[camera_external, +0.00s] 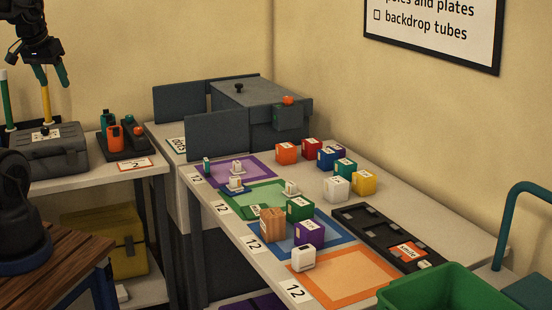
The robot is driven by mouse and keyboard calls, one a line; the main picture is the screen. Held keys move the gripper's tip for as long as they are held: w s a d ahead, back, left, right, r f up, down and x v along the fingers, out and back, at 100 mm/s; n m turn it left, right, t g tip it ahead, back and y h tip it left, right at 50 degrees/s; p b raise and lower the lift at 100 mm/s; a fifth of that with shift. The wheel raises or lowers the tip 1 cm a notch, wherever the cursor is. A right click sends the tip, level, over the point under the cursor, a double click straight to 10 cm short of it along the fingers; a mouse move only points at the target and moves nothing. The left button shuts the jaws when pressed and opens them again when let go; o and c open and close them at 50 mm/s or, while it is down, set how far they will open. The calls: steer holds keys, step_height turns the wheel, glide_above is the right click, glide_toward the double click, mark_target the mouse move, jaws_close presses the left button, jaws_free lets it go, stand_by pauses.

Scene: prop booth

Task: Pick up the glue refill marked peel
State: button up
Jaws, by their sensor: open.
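No label reading "peel" is legible in this view, so I cannot tell which thing is the glue refill. Small white items stand on the purple mat (262,168) and green mat (268,188), including one white piece (236,184) and another (291,188); their markings are too small to read. A white block (303,259) with a dark mark sits at the edge of the orange mat (325,284).
Labelled coloured blocks, including a red one (286,153) and a yellow one (363,182), stand on the long table. A dark tray (352,222) lies along its right side. A green bin (440,292) is in front. A grey case (47,155) and poles stand below my gripper.

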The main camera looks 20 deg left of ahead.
steer(key=shift+c, duration=0.7)
